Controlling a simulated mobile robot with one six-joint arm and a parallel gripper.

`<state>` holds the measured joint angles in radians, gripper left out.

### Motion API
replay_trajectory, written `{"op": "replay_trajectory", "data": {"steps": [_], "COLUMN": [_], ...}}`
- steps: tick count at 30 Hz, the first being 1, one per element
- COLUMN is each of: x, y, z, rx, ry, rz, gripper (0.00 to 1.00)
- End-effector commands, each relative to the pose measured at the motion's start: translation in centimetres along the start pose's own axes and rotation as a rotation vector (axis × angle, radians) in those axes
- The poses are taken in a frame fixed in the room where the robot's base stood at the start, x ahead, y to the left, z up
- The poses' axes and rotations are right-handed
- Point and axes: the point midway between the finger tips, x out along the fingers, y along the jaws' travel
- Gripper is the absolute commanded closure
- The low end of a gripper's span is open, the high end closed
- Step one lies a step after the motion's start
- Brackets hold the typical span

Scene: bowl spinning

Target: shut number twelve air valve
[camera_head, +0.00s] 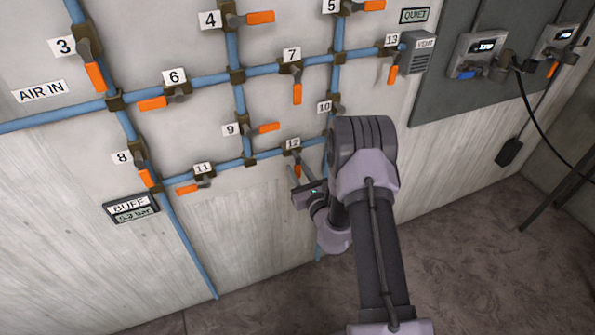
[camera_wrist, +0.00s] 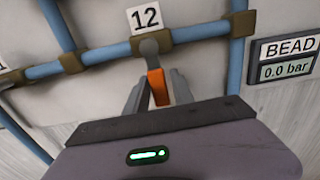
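Valve twelve (camera_wrist: 150,46) sits on a horizontal blue pipe under its "12" label in the wrist view. Its orange handle (camera_wrist: 157,87) points down, across the pipe. My gripper (camera_wrist: 158,88) is open, with one grey finger on each side of the handle's lower part. I cannot tell whether either finger touches it. In the head view valve twelve (camera_head: 292,152) is low on the wall, and its orange handle (camera_head: 297,170) hangs down just above my gripper (camera_head: 297,184). My arm covers the wall to the right of it.
Valve eleven (camera_head: 202,180) is to the left on the same pipe, valve nine (camera_head: 249,130) up and left. Valve ten (camera_head: 329,107) is just above my arm. A BEAD gauge (camera_wrist: 286,60) reading 0.0 bar is at the right in the wrist view.

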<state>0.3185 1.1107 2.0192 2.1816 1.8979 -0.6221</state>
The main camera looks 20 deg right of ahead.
Motion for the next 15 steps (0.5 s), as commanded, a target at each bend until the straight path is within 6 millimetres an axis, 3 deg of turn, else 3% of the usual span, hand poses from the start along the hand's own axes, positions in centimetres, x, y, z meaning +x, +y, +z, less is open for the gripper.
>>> {"op": "replay_trajectory", "data": {"steps": [11, 15], "x": [-0.2, -2.2], "y": [0.1, 0.1], "z": [-0.1, 0.0], "rx": [0.001, 0.002], "ry": [0.002, 0.006], "rz": [0.002, 0.001], "gripper": [0.58, 0.58]}}
